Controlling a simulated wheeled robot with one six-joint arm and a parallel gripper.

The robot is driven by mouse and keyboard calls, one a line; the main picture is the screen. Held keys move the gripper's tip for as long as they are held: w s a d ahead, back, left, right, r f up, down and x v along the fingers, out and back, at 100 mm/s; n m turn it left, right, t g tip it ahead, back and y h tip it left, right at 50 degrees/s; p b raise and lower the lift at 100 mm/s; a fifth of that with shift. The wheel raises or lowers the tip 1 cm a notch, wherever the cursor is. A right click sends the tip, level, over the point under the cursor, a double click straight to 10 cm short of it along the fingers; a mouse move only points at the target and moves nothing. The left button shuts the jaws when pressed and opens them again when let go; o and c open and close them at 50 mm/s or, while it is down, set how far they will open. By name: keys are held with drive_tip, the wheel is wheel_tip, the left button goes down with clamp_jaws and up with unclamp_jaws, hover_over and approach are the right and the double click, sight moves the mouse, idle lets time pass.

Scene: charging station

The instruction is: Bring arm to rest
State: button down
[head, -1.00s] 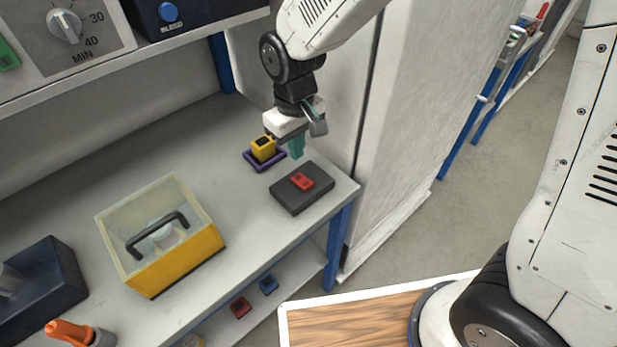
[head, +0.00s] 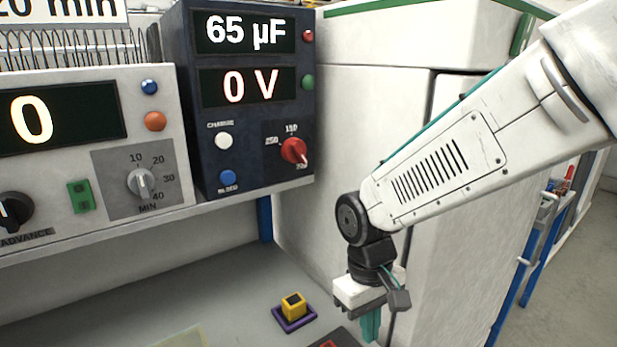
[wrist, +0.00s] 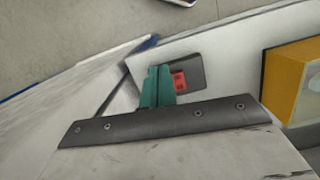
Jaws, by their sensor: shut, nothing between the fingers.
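My gripper (head: 371,325) hangs downward at the end of my white arm in the head view, above the right end of the workbench. Its teal fingers are together with nothing between them. In the wrist view the shut fingers (wrist: 157,86) show in front of a dark block (wrist: 190,70) with a red piece (wrist: 179,80) on it. I see no contact between the fingers and the block. In the head view the dark block is mostly cut off at the bottom edge, beside the gripper.
A yellow block (head: 293,305) sits on a purple base (head: 294,319) left of my gripper. A dark instrument (head: 250,100) reading 65 µF and 0 V stands on the shelf. A white cabinet (head: 455,240) stands close behind my arm. A yellow box (wrist: 296,78) is at the right in the wrist view.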

drive_tip(key=s+d+r+m+t, duration=0.3)
drive_tip(key=s+d+r+m, duration=0.2)
drive_tip(key=s+d+r, duration=0.7)
drive_tip(key=s+d, duration=0.1)
drive_tip(key=d, duration=0.3)
drive_tip(key=shift+s+r+m+y, duration=0.2)
drive_tip(key=shift+m+y, duration=0.1)
drive_tip(key=shift+y, duration=0.1)
